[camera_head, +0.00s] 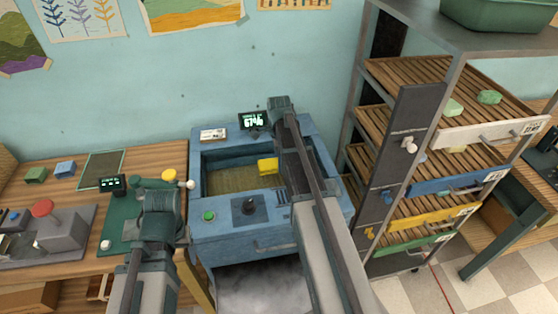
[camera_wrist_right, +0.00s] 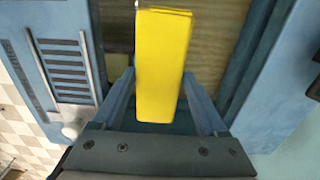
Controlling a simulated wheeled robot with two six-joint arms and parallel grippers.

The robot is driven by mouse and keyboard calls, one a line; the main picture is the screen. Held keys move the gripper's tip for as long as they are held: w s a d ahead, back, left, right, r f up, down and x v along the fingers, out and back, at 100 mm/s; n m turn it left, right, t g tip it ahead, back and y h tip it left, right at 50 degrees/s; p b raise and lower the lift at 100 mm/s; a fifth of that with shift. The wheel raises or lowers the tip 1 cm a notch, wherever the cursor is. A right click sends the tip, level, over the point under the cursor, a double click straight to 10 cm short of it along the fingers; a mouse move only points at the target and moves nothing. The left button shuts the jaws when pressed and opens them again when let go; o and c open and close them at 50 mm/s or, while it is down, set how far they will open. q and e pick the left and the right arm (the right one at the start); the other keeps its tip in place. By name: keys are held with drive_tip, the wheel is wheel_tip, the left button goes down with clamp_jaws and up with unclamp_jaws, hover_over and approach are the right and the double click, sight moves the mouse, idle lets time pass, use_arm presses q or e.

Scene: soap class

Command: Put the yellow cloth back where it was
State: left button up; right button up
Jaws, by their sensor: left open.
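The yellow cloth (camera_head: 268,166), a folded block, is over the basin of the blue washing station (camera_head: 205,148) in the head view. In the right wrist view the yellow cloth (camera_wrist_right: 163,65) stands out between the two fingers of my right gripper (camera_wrist_right: 160,88). The fingertips meet its sides, so this gripper looks shut on it. In the head view my right arm largely hides that gripper. My left gripper (camera_head: 160,205) is over the left table beside the station; it is open, its fingers largely hidden.
A shelf rack (camera_head: 425,120) with coloured drawer fronts stands at the right. On the left wooden table (camera_head: 62,213) are a green block (camera_head: 36,175), a blue block (camera_head: 65,168), a yellow piece (camera_head: 168,174) and a red-knobbed device (camera_head: 62,225). A lit display (camera_head: 254,121) stands behind the basin.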

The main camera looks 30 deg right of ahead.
drive_tip(key=o, duration=0.3)
drive_tip(key=shift+r, duration=0.1)
wheel_tip(320, 180, up, 12)
drive_tip(key=p, duration=1.2)
drive_tip(key=shift+r, duration=0.1)
